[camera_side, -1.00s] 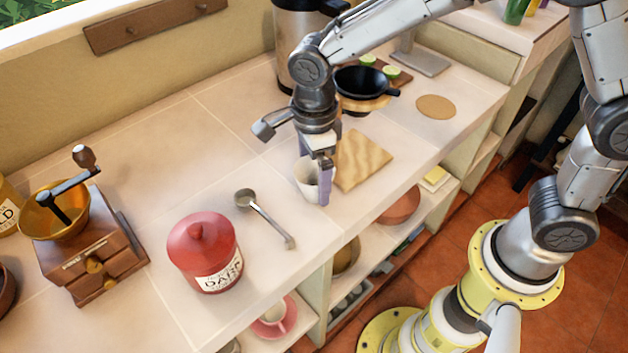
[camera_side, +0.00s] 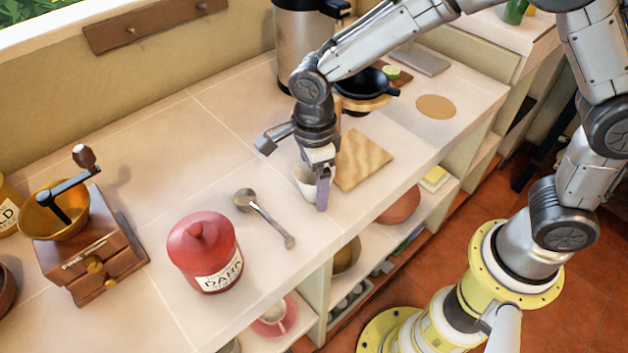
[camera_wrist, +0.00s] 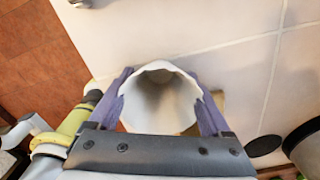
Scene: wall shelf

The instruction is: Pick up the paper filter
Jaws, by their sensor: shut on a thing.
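The white paper filter (camera_side: 305,184) is a cup-like cone with a wavy rim, at the counter's front part in the side view. My gripper (camera_side: 322,186) is over it, pointing down, with its purple fingers shut on it. In the wrist view the filter (camera_wrist: 160,98) sits between the two fingers of my gripper (camera_wrist: 160,105), its open mouth facing the camera. One finger hides part of the filter in the side view. I cannot tell whether its bottom touches the counter.
A wooden board (camera_side: 362,160) lies just right of the filter. A black dripper (camera_side: 365,84) stands behind. The counter's back left is clear.

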